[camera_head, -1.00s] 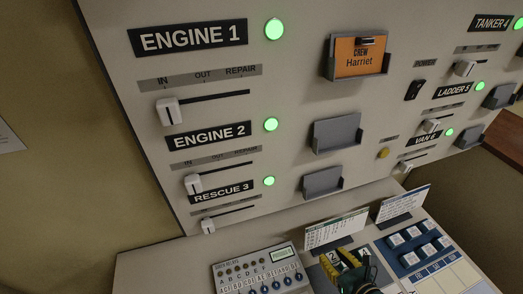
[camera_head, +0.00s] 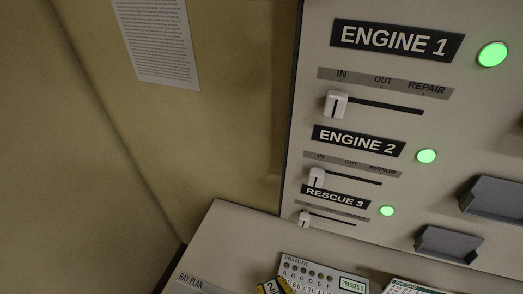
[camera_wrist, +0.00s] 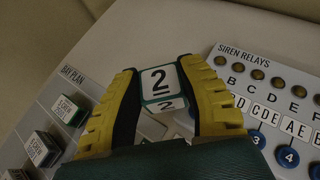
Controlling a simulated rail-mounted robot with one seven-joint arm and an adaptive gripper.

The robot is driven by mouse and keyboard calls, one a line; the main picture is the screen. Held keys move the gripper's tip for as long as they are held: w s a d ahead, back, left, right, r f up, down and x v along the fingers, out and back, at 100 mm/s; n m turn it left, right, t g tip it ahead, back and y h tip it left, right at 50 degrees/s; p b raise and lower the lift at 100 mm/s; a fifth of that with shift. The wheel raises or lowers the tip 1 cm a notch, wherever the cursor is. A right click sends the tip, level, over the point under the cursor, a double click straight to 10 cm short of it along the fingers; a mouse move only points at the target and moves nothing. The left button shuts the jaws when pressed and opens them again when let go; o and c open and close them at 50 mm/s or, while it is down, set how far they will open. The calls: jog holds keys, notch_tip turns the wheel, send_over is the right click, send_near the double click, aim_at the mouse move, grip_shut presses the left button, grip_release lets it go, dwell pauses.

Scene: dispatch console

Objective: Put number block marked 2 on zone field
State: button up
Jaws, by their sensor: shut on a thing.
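The number block marked 2 (camera_wrist: 159,84) is white with a green edge and a black 2. In the wrist view my gripper (camera_wrist: 165,95) is shut on it, with one yellow-and-black finger on each side. The block is held above the console desk, between the bay plan area and the siren relays panel. In the head view the block (camera_head: 270,287) and a bit of my gripper show at the bottom edge, mostly cut off. I see no part that I can surely call the zone field.
The siren relays panel (camera_wrist: 270,75) with knobs and blue buttons lies right of my gripper. The bay plan area (camera_wrist: 70,78) at left carries several siren blocks (camera_wrist: 67,110). The upright board (camera_head: 420,120) with sliders and green lamps rises behind the desk.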

jog(key=a+r, duration=0.1)
jog(key=a, duration=0.4)
jog(key=s+r+n+y+p, duration=0.1)
jog(key=s+r+p, duration=0.1)
jog(key=r+p, duration=0.7)
jog(key=s+d+r+n+g+y+p, duration=0.1)
jog(key=s+r+p, duration=0.1)
jog(key=r+p, duration=0.7)
jog(key=p, duration=0.3)
jog(key=shift+r+p, duration=0.3)
jog(key=shift+p, duration=0.05)
